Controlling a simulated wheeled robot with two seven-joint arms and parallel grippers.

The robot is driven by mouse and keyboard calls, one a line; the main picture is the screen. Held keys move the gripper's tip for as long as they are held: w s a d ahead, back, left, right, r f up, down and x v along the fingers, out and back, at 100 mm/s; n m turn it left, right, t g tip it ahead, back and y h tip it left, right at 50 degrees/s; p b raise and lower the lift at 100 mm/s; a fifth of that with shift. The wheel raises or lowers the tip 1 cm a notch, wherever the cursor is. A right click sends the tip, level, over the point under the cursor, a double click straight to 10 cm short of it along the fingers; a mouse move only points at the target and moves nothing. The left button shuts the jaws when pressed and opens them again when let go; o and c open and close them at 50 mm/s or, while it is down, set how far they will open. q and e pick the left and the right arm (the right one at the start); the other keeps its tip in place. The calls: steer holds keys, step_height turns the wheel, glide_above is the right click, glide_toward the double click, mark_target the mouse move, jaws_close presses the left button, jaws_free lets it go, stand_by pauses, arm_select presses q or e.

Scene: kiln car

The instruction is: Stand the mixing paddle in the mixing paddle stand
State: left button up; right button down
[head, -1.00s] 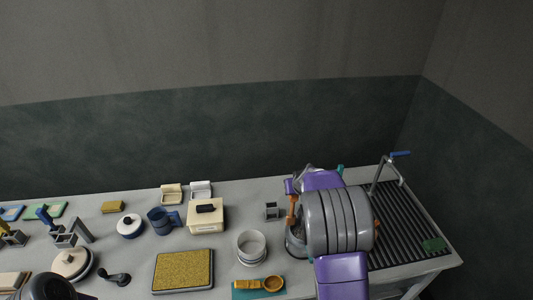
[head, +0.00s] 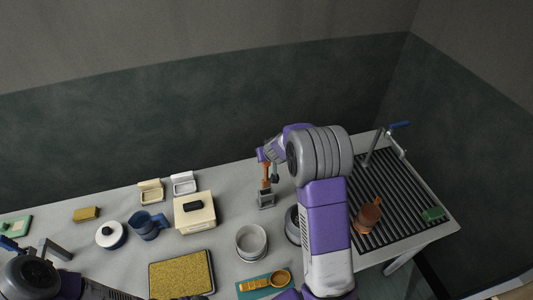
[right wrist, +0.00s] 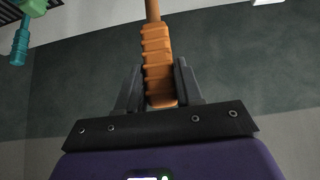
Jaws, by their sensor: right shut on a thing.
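My right gripper (head: 265,157) is shut on the orange ribbed handle of the mixing paddle (head: 266,173), which also shows between the fingers (right wrist: 159,95) in the right wrist view (right wrist: 158,62). In the head view the paddle hangs about upright over the small grey square mixing paddle stand (head: 266,202). Its lower end meets the stand in the picture; I cannot tell whether it is inside or just above. My left gripper is not in view; only part of my left arm shows at the lower left.
Left of the stand are a cream box (head: 195,221) and a blue mug (head: 146,227). A brown jug (head: 369,214) stands on the slatted rack (head: 400,190) at right.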

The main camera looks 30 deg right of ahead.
glide_above(267, 175)
steer(key=shift+f, duration=3)
arm_select(q)
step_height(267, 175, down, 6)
steer(key=b, duration=0.5)
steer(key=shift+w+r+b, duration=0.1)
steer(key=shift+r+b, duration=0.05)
steer(key=shift+b, duration=0.2)
arm_select(e)
step_height(267, 175, down, 6)
steer(key=shift+r, duration=0.2)
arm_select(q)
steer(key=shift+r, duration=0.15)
arm_select(e)
steer(key=shift+a+r, duration=0.1)
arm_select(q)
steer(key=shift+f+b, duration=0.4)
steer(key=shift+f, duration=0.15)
arm_select(e)
steer(key=shift+f, duration=0.65)
steer(key=c, duration=0.7)
jaws_free()
steer(key=shift+o, duration=0.2)
steer(key=shift+s, duration=0.1)
steer(key=shift+r, duration=0.1)
